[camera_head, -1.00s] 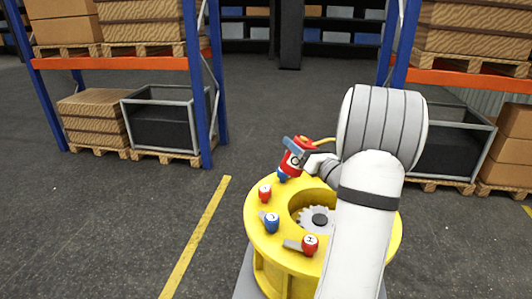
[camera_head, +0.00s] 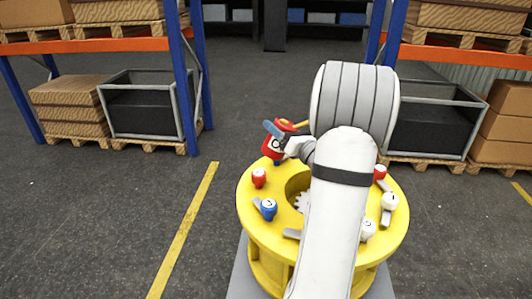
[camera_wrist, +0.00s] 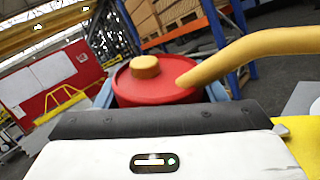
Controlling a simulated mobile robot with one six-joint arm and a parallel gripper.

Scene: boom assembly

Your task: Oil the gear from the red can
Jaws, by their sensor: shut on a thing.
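The red can (camera_head: 270,148) with a white label is held above the far left rim of the round yellow stand (camera_head: 255,222), tilted in the head view. My gripper (camera_head: 282,140) is shut on it. In the wrist view, the can's red top (camera_wrist: 145,92), yellow cap (camera_wrist: 145,67) and long yellow spout (camera_wrist: 250,48) show between my blue fingers. The grey gear (camera_head: 300,202) sits in the stand's central opening; my arm hides most of it.
A red knob (camera_head: 259,177) and a blue knob (camera_head: 268,208) stand on the stand's left rim. White knobs (camera_head: 390,202) and another red knob (camera_head: 380,172) are on the right. Racks with crates (camera_head: 140,105) stand behind. The floor to the left is clear.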

